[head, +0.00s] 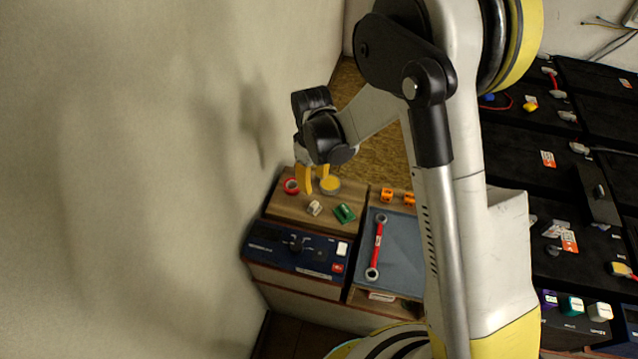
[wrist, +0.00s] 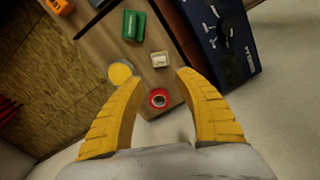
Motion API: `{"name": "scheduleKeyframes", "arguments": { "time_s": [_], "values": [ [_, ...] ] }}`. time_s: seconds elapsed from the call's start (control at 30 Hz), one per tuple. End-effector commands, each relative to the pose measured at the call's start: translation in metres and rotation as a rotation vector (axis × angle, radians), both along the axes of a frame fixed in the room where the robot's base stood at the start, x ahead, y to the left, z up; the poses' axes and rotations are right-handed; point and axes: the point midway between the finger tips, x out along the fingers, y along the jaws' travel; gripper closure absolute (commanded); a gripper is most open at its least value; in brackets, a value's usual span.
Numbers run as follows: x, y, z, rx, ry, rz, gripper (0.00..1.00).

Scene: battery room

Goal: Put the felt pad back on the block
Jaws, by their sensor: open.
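My gripper (head: 315,183) is open and empty above the wooden cabinet top, its yellow fingers pointing down. In the wrist view the spread fingers (wrist: 157,77) have a red ring (wrist: 158,98) between them and a small cream block-like piece (wrist: 159,59) just beyond their tips. A green block (wrist: 134,25) lies farther off. A round yellow-topped item (wrist: 121,72) is by the left fingertip. The head view shows the cream piece (head: 314,208) and the green block (head: 344,213) near the front of the top. I cannot tell which item is the felt pad.
A dark blue control panel (head: 270,243) adjoins the wooden top (head: 284,210). A grey mat (head: 398,262) to the right holds a red wrench-like bar (head: 378,243). Orange pieces (head: 387,194) sit behind it. A wall (head: 130,180) rises close on the left; black battery units (head: 590,80) stand right.

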Motion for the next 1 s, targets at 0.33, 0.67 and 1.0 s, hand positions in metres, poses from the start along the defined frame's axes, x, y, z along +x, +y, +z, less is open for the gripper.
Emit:
{"name": "scheduleKeyframes", "arguments": {
  "time_s": [0.33,0.67,1.0],
  "values": [
    [-0.004,-0.016,0.044,0.015,-0.050,-0.071,0.60],
    [-0.059,-0.084,0.178,0.098,-0.273,-0.384,0.60],
    [-0.148,-0.140,0.234,0.208,-0.500,-0.692,0.60]
  ]
}}
